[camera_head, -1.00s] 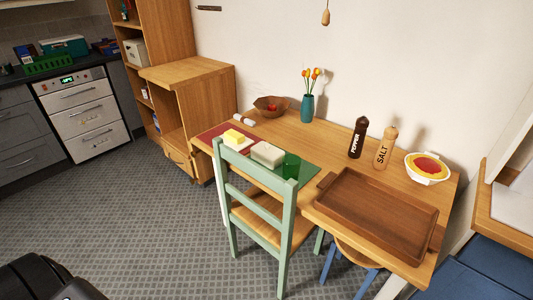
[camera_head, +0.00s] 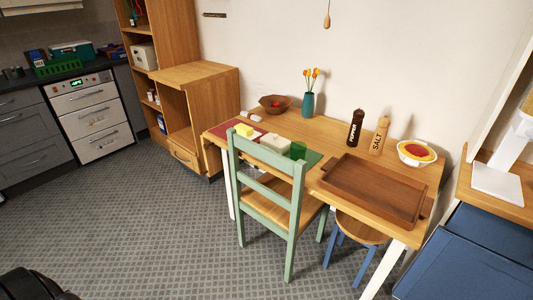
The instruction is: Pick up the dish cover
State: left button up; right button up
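A cream, box-shaped piece that looks like the dish cover (camera_head: 276,144) sits on the wooden table, just behind the green chair's top rail. The rail hides part of its lower side. A yellow block of butter (camera_head: 244,131) on a pale dish is to its left, partly behind the chair. Neither gripper can be made out. Only a dark part of my own body shows at the bottom left corner.
The green chair (camera_head: 270,190) stands at the table's (camera_head: 333,137) front edge, with a stool (camera_head: 361,228) to its right. A wooden tray (camera_head: 375,187), pepper mill (camera_head: 355,128), salt mill (camera_head: 379,136), bowl (camera_head: 417,153) and vase (camera_head: 308,105) are on the table. Floor to the left is clear.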

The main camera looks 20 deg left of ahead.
aim_at(274, 142)
jog(key=u, duration=0.45)
jog(key=i, duration=1.15)
jog(key=z, duration=0.3)
